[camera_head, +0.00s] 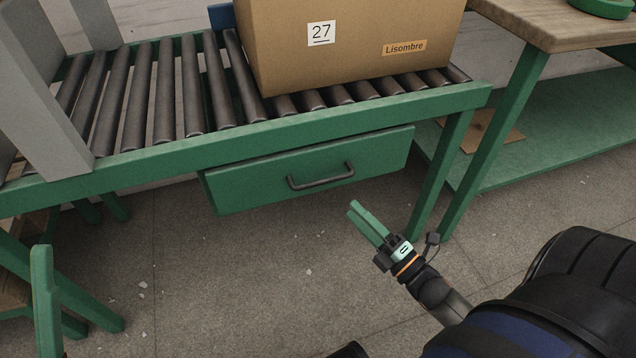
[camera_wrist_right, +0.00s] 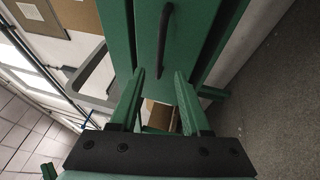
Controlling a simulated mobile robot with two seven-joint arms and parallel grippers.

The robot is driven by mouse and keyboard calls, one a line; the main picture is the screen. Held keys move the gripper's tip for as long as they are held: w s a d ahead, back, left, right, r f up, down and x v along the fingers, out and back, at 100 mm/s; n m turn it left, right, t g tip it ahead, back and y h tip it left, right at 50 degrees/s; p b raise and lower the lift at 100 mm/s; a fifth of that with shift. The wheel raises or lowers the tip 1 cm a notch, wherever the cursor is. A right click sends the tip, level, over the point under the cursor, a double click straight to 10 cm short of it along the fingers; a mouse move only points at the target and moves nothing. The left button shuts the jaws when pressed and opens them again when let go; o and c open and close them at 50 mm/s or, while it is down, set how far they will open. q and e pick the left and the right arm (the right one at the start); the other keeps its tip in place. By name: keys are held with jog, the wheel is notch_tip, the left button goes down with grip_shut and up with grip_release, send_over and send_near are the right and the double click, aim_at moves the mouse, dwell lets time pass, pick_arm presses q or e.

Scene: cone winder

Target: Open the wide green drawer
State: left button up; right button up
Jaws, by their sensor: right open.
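The wide green drawer (camera_head: 250,182) hangs under the front rail of the roller conveyor, and I see no open gap into it. Its dark bar handle (camera_head: 320,178) sits across the middle of its front. My right gripper (camera_head: 362,214) is below and to the right of the handle, apart from it, open and empty. In the right wrist view the handle (camera_wrist_right: 165,38) stands ahead of the two fingers (camera_wrist_right: 163,80), with the green drawer front (camera_wrist_right: 190,35) around it. A green finger-like part at the lower left looks like my left gripper (camera_head: 44,295); its jaw opening is not clear.
A large cardboard box (camera_head: 350,50) marked 27 rests on the conveyor rollers (camera_head: 165,95). A green conveyor leg (camera_head: 440,175) stands right of the drawer, near my right gripper. A wooden-topped table (camera_head: 560,25) stands further right. The floor (camera_head: 230,285) in front of the drawer is clear.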

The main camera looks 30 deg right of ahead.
aim_at(324, 182)
jog(key=b+x, duration=0.2)
jog(key=x, duration=0.9)
jog(key=shift+c, duration=0.2)
grip_shut()
dwell(1.0)
